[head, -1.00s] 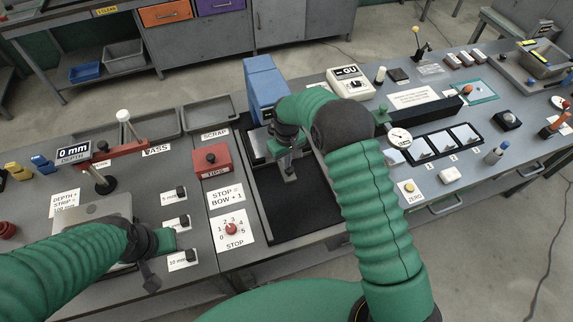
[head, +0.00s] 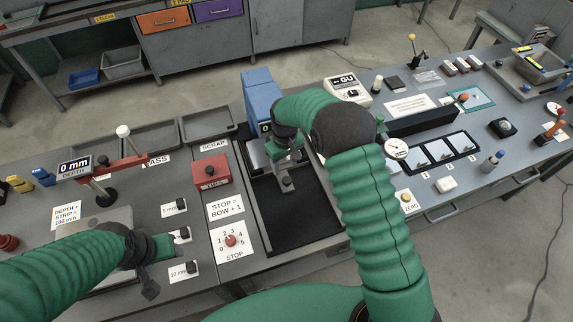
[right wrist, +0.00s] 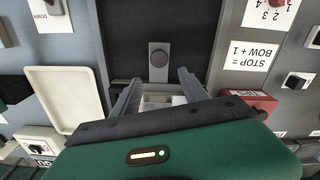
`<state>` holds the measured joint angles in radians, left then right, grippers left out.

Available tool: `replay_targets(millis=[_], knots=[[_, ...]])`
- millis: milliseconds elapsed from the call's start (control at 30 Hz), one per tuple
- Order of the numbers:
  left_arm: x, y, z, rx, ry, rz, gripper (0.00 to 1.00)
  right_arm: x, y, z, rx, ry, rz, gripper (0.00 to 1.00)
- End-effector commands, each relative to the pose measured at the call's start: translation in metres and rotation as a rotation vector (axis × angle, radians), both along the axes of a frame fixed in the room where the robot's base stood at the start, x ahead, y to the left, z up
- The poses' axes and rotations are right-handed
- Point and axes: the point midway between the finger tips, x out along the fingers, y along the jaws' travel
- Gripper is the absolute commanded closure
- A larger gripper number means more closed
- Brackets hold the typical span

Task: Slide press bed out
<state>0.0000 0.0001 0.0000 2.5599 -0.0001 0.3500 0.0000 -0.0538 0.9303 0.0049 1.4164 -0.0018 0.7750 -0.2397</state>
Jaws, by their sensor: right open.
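The blue press (head: 262,92) stands at the back of a black recessed bay (head: 300,218) in the head view. The grey press bed (head: 256,158) lies below it, partly hidden by my right arm.
A red box (head: 211,172) and the STOP dial (head: 231,240) stand left of the bay. The bay's front is clear.

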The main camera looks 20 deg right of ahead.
Motion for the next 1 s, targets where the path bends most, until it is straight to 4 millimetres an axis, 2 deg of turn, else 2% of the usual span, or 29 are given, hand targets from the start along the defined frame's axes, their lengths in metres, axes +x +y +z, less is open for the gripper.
replay_targets(millis=[33, 1000], knots=[[0.0, 0.0, 0.006, 0.0, 0.0, 0.0, 0.48, 0.001, -0.001, 0.008, 0.0, -0.001, -0.001, 0.48], [0.0, 0.0, 0.063, 0.0, 0.0, 0.0, 0.48, 0.001, -0.001, 0.09, 0.002, -0.002, -0.001, 0.48]])
